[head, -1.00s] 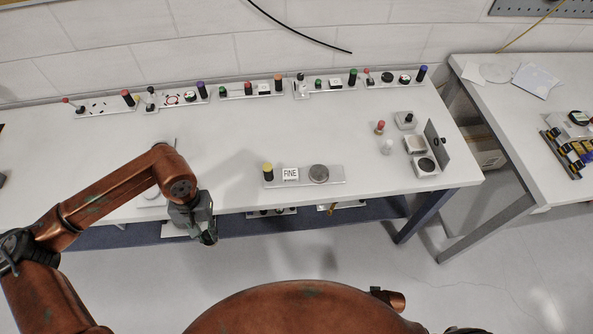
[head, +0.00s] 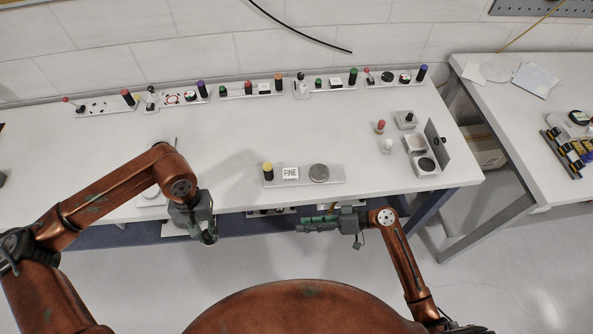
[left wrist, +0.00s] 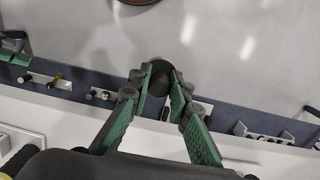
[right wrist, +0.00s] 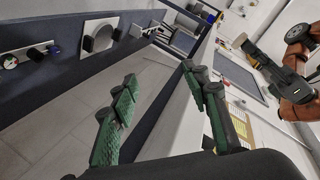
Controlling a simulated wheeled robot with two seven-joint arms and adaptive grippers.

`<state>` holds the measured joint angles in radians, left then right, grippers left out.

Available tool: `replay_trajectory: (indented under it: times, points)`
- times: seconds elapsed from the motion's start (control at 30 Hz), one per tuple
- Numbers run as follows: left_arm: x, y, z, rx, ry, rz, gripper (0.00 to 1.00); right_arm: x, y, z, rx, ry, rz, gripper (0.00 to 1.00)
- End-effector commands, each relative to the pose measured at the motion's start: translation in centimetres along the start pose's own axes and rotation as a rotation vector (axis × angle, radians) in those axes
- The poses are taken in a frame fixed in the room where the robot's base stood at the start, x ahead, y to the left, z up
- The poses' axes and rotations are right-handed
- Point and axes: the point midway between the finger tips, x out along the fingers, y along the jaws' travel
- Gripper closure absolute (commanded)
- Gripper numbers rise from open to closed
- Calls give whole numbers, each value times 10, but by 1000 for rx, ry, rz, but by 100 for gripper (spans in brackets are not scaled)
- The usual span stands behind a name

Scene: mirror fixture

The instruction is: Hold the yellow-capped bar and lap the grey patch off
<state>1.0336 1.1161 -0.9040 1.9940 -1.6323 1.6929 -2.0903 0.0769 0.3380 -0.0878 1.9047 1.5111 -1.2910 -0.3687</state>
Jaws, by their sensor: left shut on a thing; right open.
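The yellow-capped bar lies near the table's front edge in the head view: a pale flat bar (head: 335,181) with a black post under a yellow cap (head: 267,168), a FINE label (head: 290,173) and a grey round disc (head: 319,173). My left gripper (head: 209,236) is left of the bar, at the table's front edge. My right gripper (head: 302,227) is open and empty, in front of the table's edge below the bar. I cannot pick out the grey patch.
Several bars with coloured posts (head: 250,90) line the table's back. At the right are a red-topped peg (head: 380,127), a white peg (head: 387,147), small trays (head: 425,165) and an upright dark plate (head: 438,145). The middle of the table is clear.

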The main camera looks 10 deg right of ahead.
Motion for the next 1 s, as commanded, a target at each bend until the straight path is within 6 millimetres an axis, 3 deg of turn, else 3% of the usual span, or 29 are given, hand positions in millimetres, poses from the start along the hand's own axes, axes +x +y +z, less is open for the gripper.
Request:
replay_trajectory:
  times: [0.03, 0.2, 0.3, 0.37, 0.7, 0.83, 1.0]
  points:
    - [0, 0, 0, 0, 0, 0, 100, -1, -21, -10, -44, -9, -43, 57]
    - [0, 0, 0, 0, 0, 0, 100, 0, -82, -33, -167, -33, -180, 57]
    - [0, 0, 0, 0, 0, 0, 100, 4, -110, -51, -252, -37, -255, 57]
    - [0, 0, 0, 0, 0, 0, 100, 7, -118, -68, -323, -34, -271, 57]
    - [0, 0, 0, 0, 0, 0, 100, -13, -67, -158, -692, -34, 38, 57]
    - [0, 0, 0, 0, 0, 0, 100, -23, -55, -180, -763, -34, 121, 57]
    - [0, 0, 0, 0, 0, 0, 100, -20, -49, -188, -788, -35, 154, 57]
